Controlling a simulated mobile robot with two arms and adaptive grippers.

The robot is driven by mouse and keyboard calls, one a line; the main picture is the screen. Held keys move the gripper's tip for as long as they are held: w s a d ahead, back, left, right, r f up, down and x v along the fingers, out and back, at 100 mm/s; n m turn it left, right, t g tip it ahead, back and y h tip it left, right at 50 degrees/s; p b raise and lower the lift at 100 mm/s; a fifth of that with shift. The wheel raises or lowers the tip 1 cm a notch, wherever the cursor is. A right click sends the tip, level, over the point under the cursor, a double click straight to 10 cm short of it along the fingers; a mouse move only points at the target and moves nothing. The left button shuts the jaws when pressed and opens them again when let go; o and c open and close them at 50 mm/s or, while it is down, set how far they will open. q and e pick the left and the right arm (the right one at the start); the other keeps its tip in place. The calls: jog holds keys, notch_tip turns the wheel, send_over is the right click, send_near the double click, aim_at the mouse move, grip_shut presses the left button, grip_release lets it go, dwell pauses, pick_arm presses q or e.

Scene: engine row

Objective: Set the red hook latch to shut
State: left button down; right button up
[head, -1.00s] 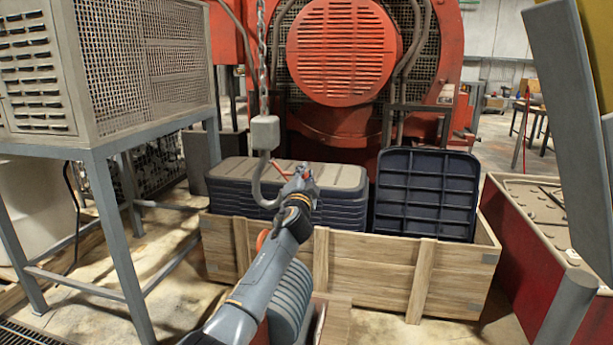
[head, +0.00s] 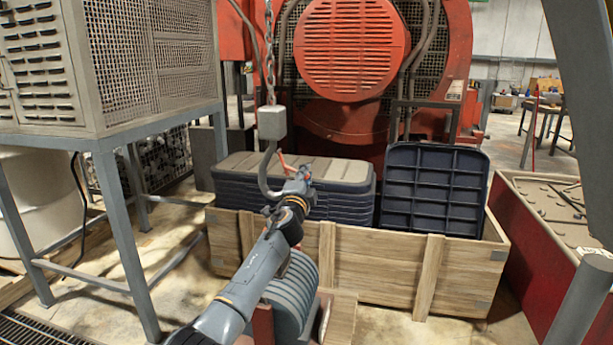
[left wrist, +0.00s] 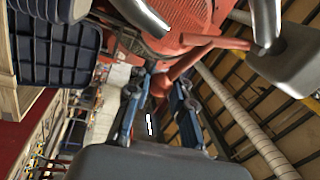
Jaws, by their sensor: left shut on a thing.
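A grey hook (head: 265,180) hangs from a chain under a grey block (head: 271,122). Its red latch (head: 283,163) slants from the shank toward my left gripper (head: 299,180). In the left wrist view the latch (left wrist: 183,70) runs from the hook's shank to between the fingers of the left gripper (left wrist: 156,100), which is shut on it. The curved metal of the hook (left wrist: 265,22) shows at the top there. The latch looks swung away from the hook's tip, though the exact gap is hard to tell. My right gripper is out of view.
Behind and below the hook, a wooden crate (head: 380,262) holds stacked dark lids (head: 335,203) and an upright ribbed panel (head: 432,190). A grey metal stand (head: 130,240) is at left. A red bin (head: 530,235) is at right. The big red machine (head: 350,50) stands behind.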

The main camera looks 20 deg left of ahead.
pick_arm(q)
jog(key=shift+f, duration=0.4)
jog(key=c, duration=1.4)
grip_release()
jog(key=shift+a, duration=0.1)
jog(key=shift+o, duration=1.2)
jog(key=shift+s+r, duration=0.1)
jog(key=shift+a+r, duration=0.1)
jog(key=shift+s, duration=0.5)
jog(key=s+f, duration=0.2)
jog(key=s, duration=0.8)
jog(key=shift+s+d, duration=0.35)
jog(key=shift+s, duration=0.05)
